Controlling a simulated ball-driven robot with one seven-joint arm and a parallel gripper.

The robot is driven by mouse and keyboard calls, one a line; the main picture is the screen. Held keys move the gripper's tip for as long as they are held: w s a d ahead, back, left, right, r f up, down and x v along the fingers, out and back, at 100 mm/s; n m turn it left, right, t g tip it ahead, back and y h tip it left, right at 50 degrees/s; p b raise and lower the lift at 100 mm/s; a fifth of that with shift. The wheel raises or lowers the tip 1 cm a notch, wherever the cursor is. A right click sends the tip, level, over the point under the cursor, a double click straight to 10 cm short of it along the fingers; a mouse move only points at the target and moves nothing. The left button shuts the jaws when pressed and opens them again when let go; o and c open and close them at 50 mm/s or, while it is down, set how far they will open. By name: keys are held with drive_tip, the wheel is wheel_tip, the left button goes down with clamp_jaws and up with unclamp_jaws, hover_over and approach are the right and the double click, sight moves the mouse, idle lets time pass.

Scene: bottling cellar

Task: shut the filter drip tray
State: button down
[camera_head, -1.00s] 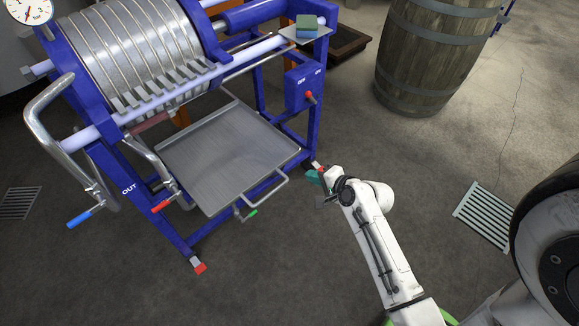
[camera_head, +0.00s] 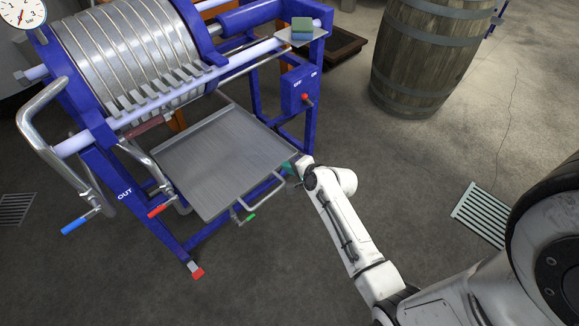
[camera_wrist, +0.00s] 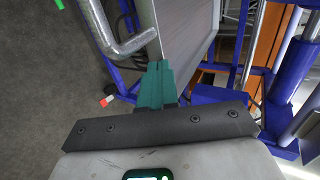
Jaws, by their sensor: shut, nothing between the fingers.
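The filter drip tray (camera_head: 222,160) is a flat grey metal pan that sticks out from under the plate filter, with a bar handle (camera_head: 266,194) along its front edge. My gripper (camera_head: 290,168) is at the tray's front right corner, beside the right end of the handle. In the wrist view the shut teal fingers (camera_wrist: 157,82) point at the tray's front edge (camera_wrist: 180,40), with the handle (camera_wrist: 112,35) just to their left. The fingers hold nothing. I cannot tell whether they touch the tray.
The blue filter frame (camera_head: 306,92) stands behind and around the tray, with a switch box on its right leg. A barrel (camera_head: 425,60) stands back right. The floor in front is clear.

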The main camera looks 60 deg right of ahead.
sight(241, 133)
drive_tip(key=w+d+b, duration=0.2)
drive_tip(key=w, duration=0.5)
drive_tip(key=w+d+b, duration=0.2)
drive_tip(key=w+b, duration=0.1)
drive_tip(key=w, duration=0.5)
drive_tip(key=w+d+b, duration=0.2)
drive_tip(key=w, duration=0.6)
drive_tip(key=shift+d+f+b, duration=0.15)
drive_tip(key=shift+d+b, duration=0.1)
drive_tip(key=shift+b, duration=0.1)
drive_tip(key=shift+w+d, duration=0.15)
drive_tip(key=shift+w, duration=0.45)
drive_tip(key=shift+r+b, duration=0.2)
drive_tip(key=shift+b, duration=0.1)
drive_tip(key=shift+w, duration=0.1)
